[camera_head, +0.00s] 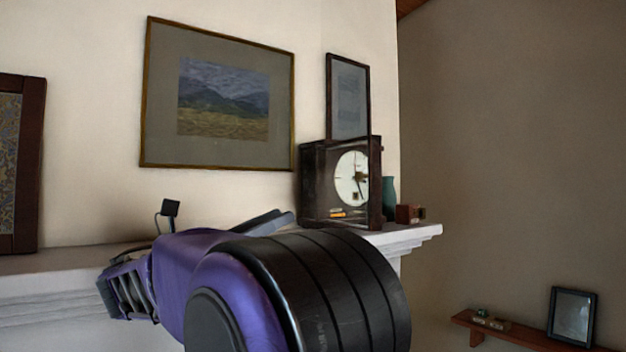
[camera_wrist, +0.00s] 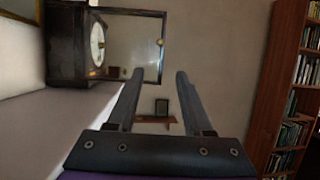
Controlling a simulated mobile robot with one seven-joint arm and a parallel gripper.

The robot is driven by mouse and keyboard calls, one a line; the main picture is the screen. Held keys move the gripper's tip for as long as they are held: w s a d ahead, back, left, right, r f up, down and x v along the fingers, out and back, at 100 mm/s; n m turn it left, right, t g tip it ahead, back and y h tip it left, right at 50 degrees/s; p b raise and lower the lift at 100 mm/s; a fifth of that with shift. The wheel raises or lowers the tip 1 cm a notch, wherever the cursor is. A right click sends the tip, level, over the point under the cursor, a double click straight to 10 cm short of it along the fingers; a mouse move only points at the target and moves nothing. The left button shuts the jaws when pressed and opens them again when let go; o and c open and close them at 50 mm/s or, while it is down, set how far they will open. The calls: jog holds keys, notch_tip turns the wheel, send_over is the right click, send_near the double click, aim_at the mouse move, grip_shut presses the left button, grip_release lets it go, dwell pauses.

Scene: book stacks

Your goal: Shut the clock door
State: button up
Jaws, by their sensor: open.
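The dark wooden clock (camera_head: 312,185) stands upright on the mantel, with a round white dial (camera_head: 352,178). It also shows at the left of the wrist view (camera_wrist: 66,45). There its glazed clock door (camera_wrist: 130,12) stands open, swung out from the case, with a small round knob near its free edge. My gripper (camera_wrist: 160,72) is open and empty. In the wrist view its left fingertip overlaps the door's lower part and its right fingertip lies right of the free edge; I cannot tell the gap in depth. In the head view my arm hides most of the gripper.
The white mantel (camera_head: 425,232) runs below the clock. A teal vase (camera_head: 389,197) and a small brown box (camera_head: 406,213) stand right of it. Framed pictures hang behind. A low shelf (camera_head: 520,336) and a bookcase (camera_wrist: 278,90) are farther off.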

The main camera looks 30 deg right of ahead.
aim_at(357, 177)
jog(key=x, duration=1.7)
jog(key=shift+r+p, duration=0.15)
jog(key=shift+p, duration=0.25)
grip_shut()
dwell(0.6)
